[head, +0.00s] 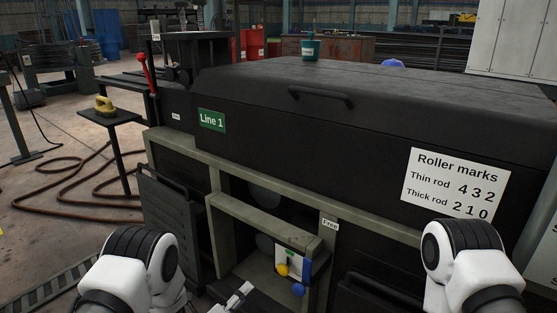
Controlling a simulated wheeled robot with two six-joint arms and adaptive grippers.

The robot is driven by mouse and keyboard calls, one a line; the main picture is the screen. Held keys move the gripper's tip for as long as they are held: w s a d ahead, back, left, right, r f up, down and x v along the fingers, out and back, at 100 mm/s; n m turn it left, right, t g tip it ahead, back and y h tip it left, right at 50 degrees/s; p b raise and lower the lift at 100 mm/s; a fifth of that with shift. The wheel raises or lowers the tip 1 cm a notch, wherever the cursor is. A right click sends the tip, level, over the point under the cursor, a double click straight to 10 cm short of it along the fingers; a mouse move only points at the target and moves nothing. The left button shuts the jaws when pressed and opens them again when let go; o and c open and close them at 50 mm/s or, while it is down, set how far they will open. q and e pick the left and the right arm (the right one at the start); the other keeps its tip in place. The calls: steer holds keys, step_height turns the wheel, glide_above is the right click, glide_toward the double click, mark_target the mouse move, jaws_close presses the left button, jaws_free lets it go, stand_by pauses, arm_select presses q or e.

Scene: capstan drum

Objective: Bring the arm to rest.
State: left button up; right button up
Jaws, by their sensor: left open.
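My left arm (135,265) comes in at the bottom left, white with a black joint band. My left gripper (238,295) shows only in part at the bottom edge, in front of the machine's lower opening. It is open and I see nothing held in it. My right arm (465,265) stands at the bottom right, and its gripper is out of the picture. The dark machine (300,120) with the green Line 1 sign (211,120) fills the middle.
A framed beam (262,220) crosses above. A teal cup (310,48) stands on the lid. Floor shows at left with a hose (60,205).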

arm_select(q)
steer(key=s+a+f+n+g+y+p, duration=0.1)
steer(key=s+a+f+n+g+y, duration=0.3)
steer(key=s+n, duration=0.7)
steer(key=s+a+r+n+g+y+p, duration=0.1)
steer(key=s+a+n+g+y+p, duration=0.1)
steer(key=s+a+n+g, duration=0.9)
steer(key=s+f+n+y+p, duration=0.1)
steer(key=s+f+n+y, duration=0.15)
steer(key=s+n, duration=0.9)
steer(key=s+r+m+p, duration=0.2)
steer(key=r+p, duration=1.7)
steer(key=s+r+m+p, duration=0.1)
steer(key=r+m+p, duration=0.1)
steer(key=r+p, duration=1.7)
steer(key=shift+s+d+r+y, duration=0.15)
steer(key=shift+s+y, duration=0.2)
arm_select(e)
step_height(320, 180, up, 45)
steer(key=shift+s+f, duration=0.1)
